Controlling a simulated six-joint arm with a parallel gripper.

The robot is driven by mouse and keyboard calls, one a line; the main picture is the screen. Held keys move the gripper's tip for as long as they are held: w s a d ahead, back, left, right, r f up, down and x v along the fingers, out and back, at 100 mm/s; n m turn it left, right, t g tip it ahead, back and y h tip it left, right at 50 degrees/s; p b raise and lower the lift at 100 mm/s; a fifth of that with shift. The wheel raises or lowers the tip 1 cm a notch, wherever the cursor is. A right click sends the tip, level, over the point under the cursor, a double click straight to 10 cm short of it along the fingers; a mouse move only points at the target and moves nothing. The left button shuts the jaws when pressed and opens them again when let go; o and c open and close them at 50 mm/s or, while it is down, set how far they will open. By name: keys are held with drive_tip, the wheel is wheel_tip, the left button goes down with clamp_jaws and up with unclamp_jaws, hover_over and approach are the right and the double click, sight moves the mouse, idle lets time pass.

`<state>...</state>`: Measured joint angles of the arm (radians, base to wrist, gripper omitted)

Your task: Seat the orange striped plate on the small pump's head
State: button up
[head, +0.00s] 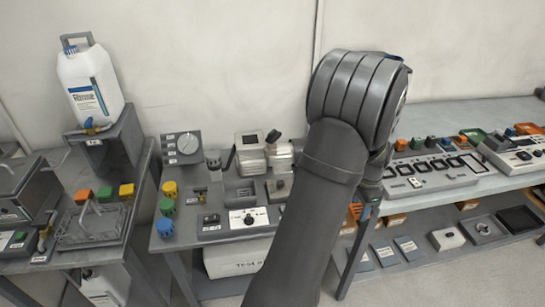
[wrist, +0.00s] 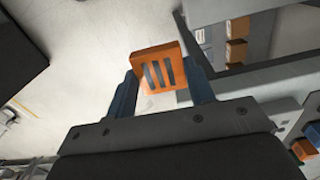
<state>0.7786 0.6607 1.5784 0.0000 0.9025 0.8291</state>
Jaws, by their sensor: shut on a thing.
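My gripper (wrist: 162,76) is shut on the orange striped plate (wrist: 155,72) in the wrist view. The plate is a small orange block with dark stripes on its face, held between the two blue fingers and clear of any surface below it. In the head view my arm covers most of the gripper; only a bit of blue finger shows low beside the right table. A pale metallic machine (head: 264,153) with a dark top stands on the middle bench and may be the small pump; I cannot tell for certain. My gripper is well to its right.
The middle bench holds a dial box (head: 182,147), coloured knobs (head: 168,207) and a white switch panel (head: 248,220). A white jug (head: 90,82) stands on the left bench. The right table (head: 440,115) carries a panel of dark slots (head: 433,170) and coloured blocks.

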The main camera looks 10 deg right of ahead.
idle(0.7)
drive_tip(key=w+a+r+n, duration=0.35)
drive_tip(key=w+a, duration=0.45)
drive_tip(key=a, duration=0.3)
drive_tip(key=w+a+r+n, duration=0.2)
drive_tip(key=w+a+n, duration=0.4)
drive_tip(key=a, duration=0.6)
drive_tip(key=w+a+r+n, duration=0.2)
drive_tip(key=w+a+n, duration=0.1)
drive_tip(key=w+a, duration=0.7)
drive_tip(key=m, duration=0.8)
approach(250, 139)
drive_tip(key=shift+s+f, duration=0.1)
drive_tip(key=shift+f, duration=2.6)
drive_tip(key=shift+f, duration=0.55)
